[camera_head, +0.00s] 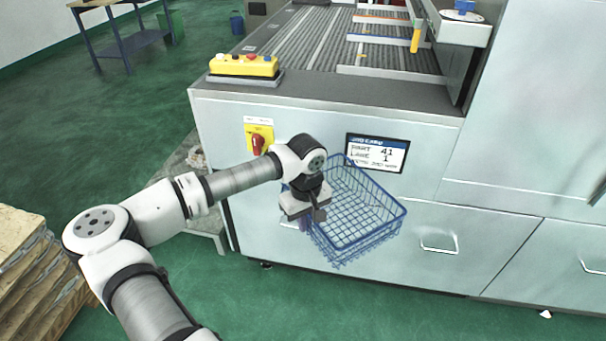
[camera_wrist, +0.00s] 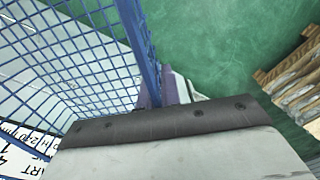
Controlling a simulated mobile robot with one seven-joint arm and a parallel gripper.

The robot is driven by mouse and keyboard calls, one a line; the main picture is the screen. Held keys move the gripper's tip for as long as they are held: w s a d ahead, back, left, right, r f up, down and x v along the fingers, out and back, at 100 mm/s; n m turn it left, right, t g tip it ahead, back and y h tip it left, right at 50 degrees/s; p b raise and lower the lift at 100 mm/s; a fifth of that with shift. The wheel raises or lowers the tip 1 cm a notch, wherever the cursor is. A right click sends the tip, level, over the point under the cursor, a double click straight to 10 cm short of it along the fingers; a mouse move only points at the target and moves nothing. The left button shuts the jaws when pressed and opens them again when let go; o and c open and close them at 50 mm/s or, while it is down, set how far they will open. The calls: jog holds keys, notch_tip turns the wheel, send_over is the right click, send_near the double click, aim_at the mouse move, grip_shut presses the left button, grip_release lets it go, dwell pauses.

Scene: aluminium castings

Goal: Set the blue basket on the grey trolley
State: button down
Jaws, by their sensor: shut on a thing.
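The blue wire basket (camera_head: 362,232) hangs in the air in front of the pale machine, its open top facing up and slightly tilted. My gripper (camera_head: 306,222) is shut on its left rim. In the wrist view the basket's mesh (camera_wrist: 85,62) fills the left side, and its rim runs between the purple fingertips (camera_wrist: 163,92). The basket looks empty. A grey low stand (camera_head: 178,160) is partly hidden behind my arm at the machine's left side, with a small casting on it. I cannot tell whether it is the grey trolley.
The machine (camera_head: 340,120) has a yellow button box (camera_head: 243,66), a red switch (camera_head: 257,142) and a label screen (camera_head: 377,153). Stacked wooden pallets (camera_head: 35,262) stand at lower left. A blue table (camera_head: 125,40) is at the back left. Green floor between is clear.

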notch_tip(320, 180, down, 14)
jog(key=w+m, duration=0.2)
jog(key=m, duration=0.1)
jog(key=shift+w+d, duration=0.3)
jog(key=shift+w, duration=0.05)
